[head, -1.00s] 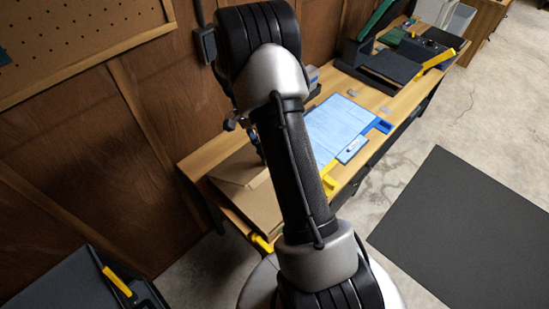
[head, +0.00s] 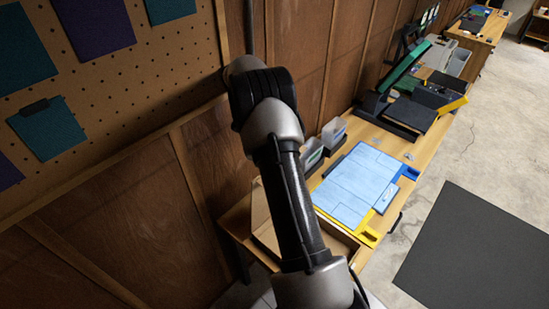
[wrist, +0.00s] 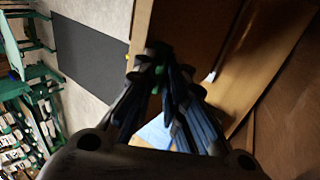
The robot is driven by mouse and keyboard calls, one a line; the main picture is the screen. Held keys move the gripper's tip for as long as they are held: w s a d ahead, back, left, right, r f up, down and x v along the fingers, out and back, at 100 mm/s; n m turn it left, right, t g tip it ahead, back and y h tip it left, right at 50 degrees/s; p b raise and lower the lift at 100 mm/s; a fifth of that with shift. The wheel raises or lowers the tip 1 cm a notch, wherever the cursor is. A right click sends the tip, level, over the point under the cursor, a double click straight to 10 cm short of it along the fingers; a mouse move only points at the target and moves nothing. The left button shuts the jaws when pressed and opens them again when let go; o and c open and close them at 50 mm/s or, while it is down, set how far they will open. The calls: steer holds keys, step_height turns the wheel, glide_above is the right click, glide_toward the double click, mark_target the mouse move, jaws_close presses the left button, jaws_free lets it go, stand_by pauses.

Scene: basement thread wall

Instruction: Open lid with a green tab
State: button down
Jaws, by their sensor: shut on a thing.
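A tan cardboard-coloured box (head: 338,238) sits on the near end of the wooden table, partly behind my arm. Its lid (head: 259,207) seems to stand raised at the left side. In the wrist view, a brown panel (wrist: 200,28) with a pale edge, which looks like the lid, lies just beyond my fingertips. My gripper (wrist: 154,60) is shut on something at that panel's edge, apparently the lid. In the head view my arm hides the gripper.
A light-blue board (head: 358,182) with yellow and blue corners lies beside the box. A pegboard (head: 105,85) hangs at left. A dark mat (head: 470,250) lies on open floor.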

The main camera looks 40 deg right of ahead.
steer(key=shift+w+a+f, duration=0.2)
steer(key=shift+w+f, duration=0.15)
steer(key=shift+f, duration=0.3)
steer(key=shift+w+a+f, duration=0.2)
steer(key=shift+w+f, duration=0.15)
steer(key=shift+f, duration=0.3)
steer(key=c, duration=2.1)
jaws_free()
steer(key=o, duration=0.8)
steer(key=shift+w+d+f, duration=0.15)
steer(key=shift+w+d, duration=0.05)
steer(key=shift+w, duration=0.05)
steer(key=shift+c, duration=0.2)
steer(key=shift+r, duration=0.4)
steer(key=shift+c, duration=0.5)
step_height(320, 180, up, 10)
steer(key=shift+d+r, duration=0.1)
steer(key=shift+d, duration=0.05)
steer(key=shift+c, duration=1.2)
